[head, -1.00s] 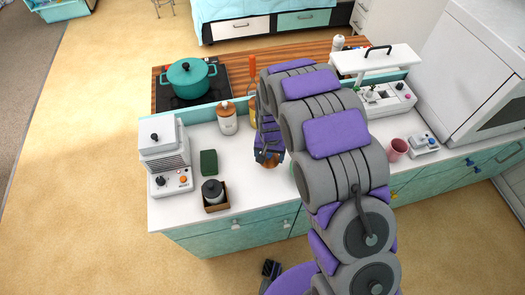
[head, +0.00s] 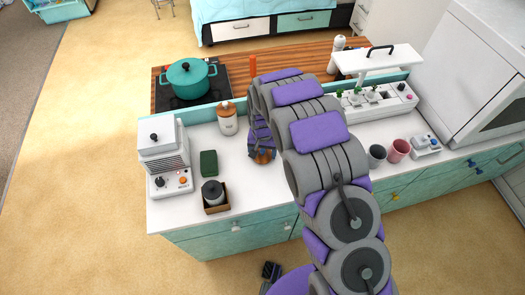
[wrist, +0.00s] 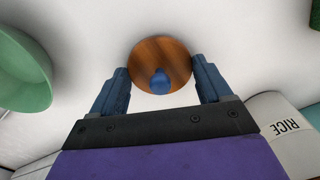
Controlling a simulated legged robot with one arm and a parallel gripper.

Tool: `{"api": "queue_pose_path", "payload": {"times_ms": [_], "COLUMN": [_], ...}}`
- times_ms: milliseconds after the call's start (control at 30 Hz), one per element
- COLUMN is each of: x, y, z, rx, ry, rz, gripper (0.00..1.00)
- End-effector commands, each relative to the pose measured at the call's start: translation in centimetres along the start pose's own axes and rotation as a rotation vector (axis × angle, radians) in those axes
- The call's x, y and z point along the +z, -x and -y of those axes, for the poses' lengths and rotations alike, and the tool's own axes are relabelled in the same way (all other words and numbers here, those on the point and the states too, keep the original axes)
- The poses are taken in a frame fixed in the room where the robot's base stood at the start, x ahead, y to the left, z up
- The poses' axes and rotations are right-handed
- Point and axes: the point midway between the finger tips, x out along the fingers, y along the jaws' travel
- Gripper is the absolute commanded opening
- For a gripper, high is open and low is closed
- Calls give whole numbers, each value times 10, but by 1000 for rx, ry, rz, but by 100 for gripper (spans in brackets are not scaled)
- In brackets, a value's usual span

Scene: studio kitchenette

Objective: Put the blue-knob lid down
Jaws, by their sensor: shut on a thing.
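The blue-knob lid is a round wooden disc (wrist: 148,52) with a blue knob (wrist: 160,82) on top. In the wrist view it lies between the two fingers of my gripper (wrist: 162,88), which is shut on it. In the head view the lid (head: 262,158) shows as a small brown patch under my gripper (head: 262,151), over the white counter. My arm hides much of the area around it. Whether the lid touches the counter I cannot tell.
A green block (head: 208,163), a boxed jar (head: 213,192) and a white appliance (head: 165,158) stand left. A grey cup (head: 376,155) and pink cup (head: 398,150) stand right.

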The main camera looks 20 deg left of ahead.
Motion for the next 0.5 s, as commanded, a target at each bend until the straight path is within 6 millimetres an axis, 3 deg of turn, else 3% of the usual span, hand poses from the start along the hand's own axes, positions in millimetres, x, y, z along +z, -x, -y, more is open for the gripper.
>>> {"api": "queue_pose_path", "payload": {"times_ms": [100,133,333,500], "x": [0,0,0,0], "y": [-2,-1,-1,-1], "z": [-1,-1,-1,-1], "rx": [0,0,-1,-1], "ry": [0,0,-1,0], "rz": [1,1,0,0], "gripper": [49,81,100,100]}}
